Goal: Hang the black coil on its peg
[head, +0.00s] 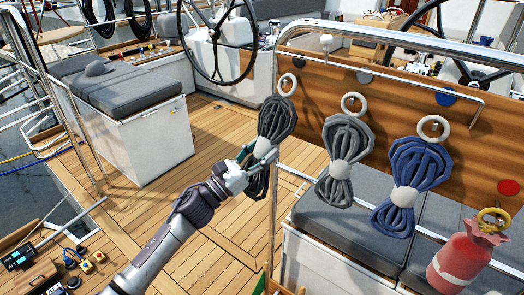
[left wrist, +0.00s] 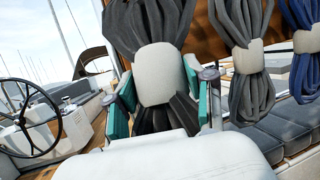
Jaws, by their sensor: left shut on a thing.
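The black coil (head: 278,118) is a dark looped rope bundle with a pale ring (head: 287,84) at its top. It hangs upright in front of the left end of the wooden board (head: 330,97). My left gripper (head: 260,157) is shut on its middle; in the left wrist view the teal-padded fingers stand on both sides of its white wrap (left wrist: 158,75). The ring is close to the board, but I cannot tell whether a peg is through it. The black coil's peg is not clearly visible. My right gripper is out of view.
To the right hang a grey coil (head: 340,160), a blue coil (head: 408,182) and a red bag (head: 463,258). A steel rail (head: 420,45) runs above the board. Grey seat cushions (head: 345,205) lie below. The teak floor (head: 215,125) to the left is clear.

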